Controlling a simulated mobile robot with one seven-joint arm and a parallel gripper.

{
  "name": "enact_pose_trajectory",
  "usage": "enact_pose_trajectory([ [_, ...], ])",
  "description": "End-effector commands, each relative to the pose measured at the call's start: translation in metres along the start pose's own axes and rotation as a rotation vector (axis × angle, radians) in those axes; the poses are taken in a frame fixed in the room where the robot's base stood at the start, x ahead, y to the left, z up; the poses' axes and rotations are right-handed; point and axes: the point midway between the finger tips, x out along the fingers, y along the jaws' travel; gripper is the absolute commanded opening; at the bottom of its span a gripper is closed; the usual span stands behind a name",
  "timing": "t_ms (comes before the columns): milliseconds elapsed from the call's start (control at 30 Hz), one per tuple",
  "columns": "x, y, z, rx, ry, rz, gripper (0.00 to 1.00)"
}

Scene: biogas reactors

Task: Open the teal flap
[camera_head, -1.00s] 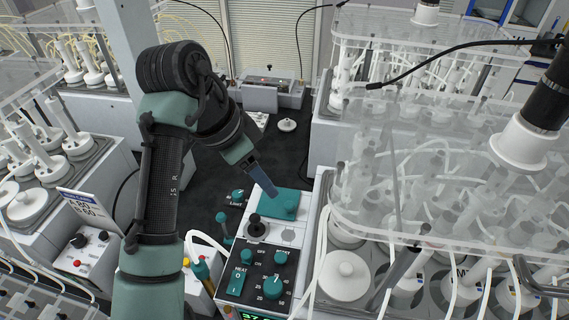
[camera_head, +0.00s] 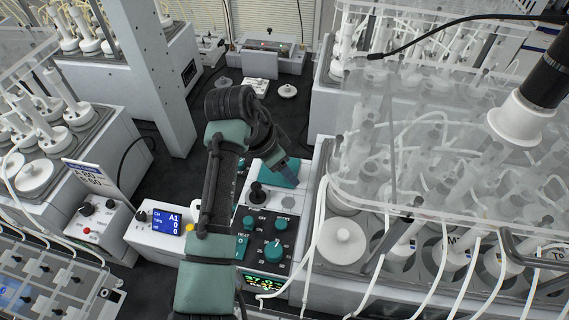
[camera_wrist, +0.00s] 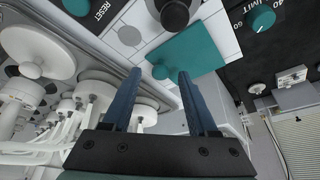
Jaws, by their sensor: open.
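The teal flap (camera_head: 287,178) is a small plate on the white top of the control unit, partly hidden by my arm. In the wrist view, the flap (camera_wrist: 195,45) is a teal rectangle with a small round knob (camera_wrist: 160,72) near its edge. My gripper (camera_wrist: 159,76) is open, with its two blue fingers apart and the knob showing between their tips. I cannot tell whether they touch it. In the head view, my gripper (camera_head: 279,164) is at the flap, its tips mostly hidden. I cannot tell whether the flap is raised.
A black joystick (camera_head: 257,194) stands just left of the flap. The black panel with teal dials (camera_head: 275,249) lies in front. Racks of clear vessels and tubing (camera_head: 440,170) crowd the right side. A grey post (camera_head: 157,75) stands left of my arm.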

Motion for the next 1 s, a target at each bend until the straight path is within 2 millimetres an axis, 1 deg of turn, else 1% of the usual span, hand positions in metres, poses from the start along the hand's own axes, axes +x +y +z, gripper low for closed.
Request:
enact_pose_trajectory([
  [100, 0.0037, 0.0003, 0.0003, 0.0, -0.001, 0.001, 0.59],
  [300, 0.0039, 0.0002, 0.0004, 0.0, -0.001, 0.0, 0.59],
  [367, 0.0038, 0.0002, 0.0004, 0.0, -0.001, 0.0, 0.5],
  [400, 0.0037, 0.0001, 0.0004, 0.0, -0.001, 0.0, 0.43],
  [467, 0.0036, 0.0001, 0.0003, 0.0, -0.001, 0.0, 0.32],
  [500, 0.0036, 0.0001, 0.0003, 0.0, -0.001, 0.0, 0.25],
  [633, 0.0034, 0.0001, 0.0003, 0.0, 0.0, 0.0, 0.01],
  [667, 0.0034, 0.0001, 0.0003, 0.0, 0.0, 0.0, 0.0],
  [1000, 0.0032, 0.0, 0.0002, 0.0, 0.0, 0.0, 0.0],
])
